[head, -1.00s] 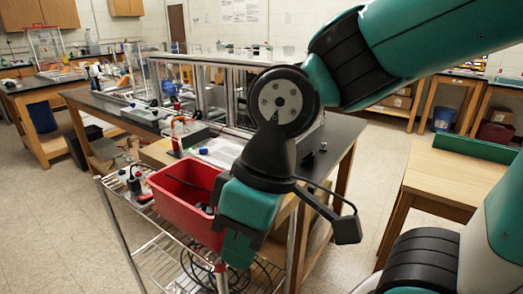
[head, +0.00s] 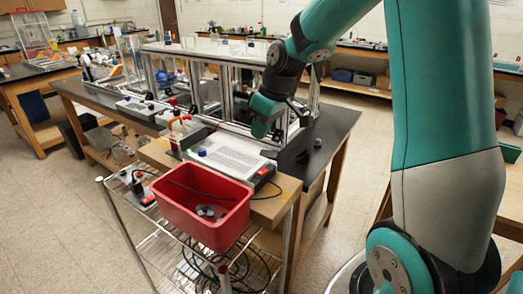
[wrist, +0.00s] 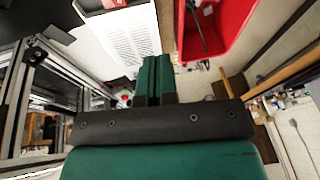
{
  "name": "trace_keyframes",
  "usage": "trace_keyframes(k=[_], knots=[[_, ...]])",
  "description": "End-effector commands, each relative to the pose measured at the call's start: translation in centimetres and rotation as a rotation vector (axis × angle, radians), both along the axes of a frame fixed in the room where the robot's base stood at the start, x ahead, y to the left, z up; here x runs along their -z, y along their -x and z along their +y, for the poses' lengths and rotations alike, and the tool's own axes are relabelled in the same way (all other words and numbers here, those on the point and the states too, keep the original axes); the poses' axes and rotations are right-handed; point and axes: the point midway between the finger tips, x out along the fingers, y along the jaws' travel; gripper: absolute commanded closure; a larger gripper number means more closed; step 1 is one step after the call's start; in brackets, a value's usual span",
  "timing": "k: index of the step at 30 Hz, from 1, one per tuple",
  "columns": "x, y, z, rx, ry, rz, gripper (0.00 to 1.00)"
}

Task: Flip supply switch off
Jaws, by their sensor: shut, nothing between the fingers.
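My gripper (head: 261,127) is above the bench beside the extrusion frame, pointing down, its green fingers together and empty. In the wrist view the shut fingers (wrist: 153,72) are over the lower part of the white printed sheet (wrist: 122,38). A dark box with a red part (head: 264,172) sits at the right edge of the sheet, behind the red bin; it may carry the supply switch. A box with a red patch (wrist: 108,5) is cut off at the top of the wrist view. The switch's lever and position are too small to tell.
The red bin (head: 168,212) stands on the wire cart (head: 158,250) in front of the bench. The aluminium extrusion frame (head: 235,56) rises behind the sheet, close to my gripper. A power strip (head: 138,190) lies on the cart's left. Floor is clear at left.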

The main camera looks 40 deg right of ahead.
Motion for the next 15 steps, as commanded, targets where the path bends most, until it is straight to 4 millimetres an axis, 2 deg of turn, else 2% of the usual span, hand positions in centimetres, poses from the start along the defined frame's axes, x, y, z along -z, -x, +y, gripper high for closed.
trace_keyframes(k=[1, 3, 5, 15], knots=[[-0.2, -0.8, -2.6, 0.025, 0.009, -0.002, 1.0], [0.2, -1.5, -4.9, 0.037, 0.021, -0.008, 1.0], [0.4, -1.8, -5.9, 0.041, 0.027, -0.012, 1.0], [0.8, -1.9, -6.2, 0.042, 0.029, -0.014, 1.0]])
